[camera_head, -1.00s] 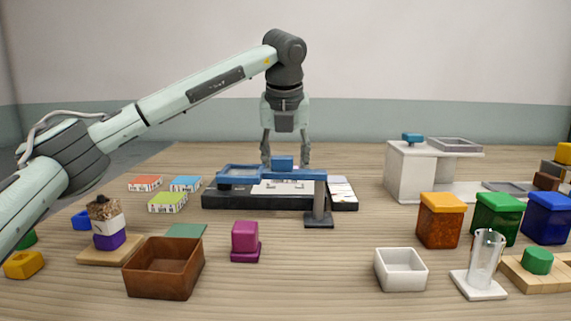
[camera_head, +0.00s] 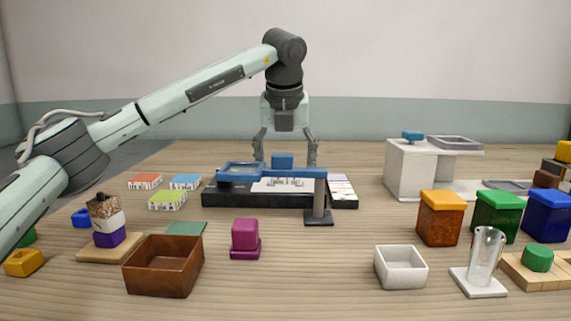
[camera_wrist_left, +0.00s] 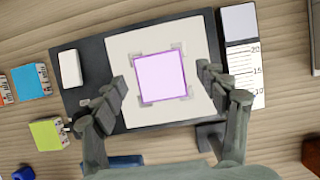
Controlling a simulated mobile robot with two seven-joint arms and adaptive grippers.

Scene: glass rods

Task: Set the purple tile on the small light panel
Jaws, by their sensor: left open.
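The purple tile (camera_wrist_left: 160,77) looks pale and glowing. In the left wrist view it lies flat on the white light panel (camera_wrist_left: 125,48), inside the grey corner marks. The panel sits on a black base (camera_wrist_left: 90,52), which also shows in the head view (camera_head: 260,200). My left gripper (camera_wrist_left: 164,84) is open, with its fingers apart on either side of the tile and clear of it. In the head view the left gripper (camera_head: 286,163) points down over the panel, behind a blue-topped stand (camera_head: 290,174). I cannot pick out the tile there. My right gripper is not in view.
The blue-topped stand with its grey post (camera_head: 320,200) is close in front of my left gripper. A brown box (camera_head: 165,268), a magenta block (camera_head: 245,236) and a white box (camera_head: 400,267) stand nearer. A glass (camera_head: 483,255) stands at right.

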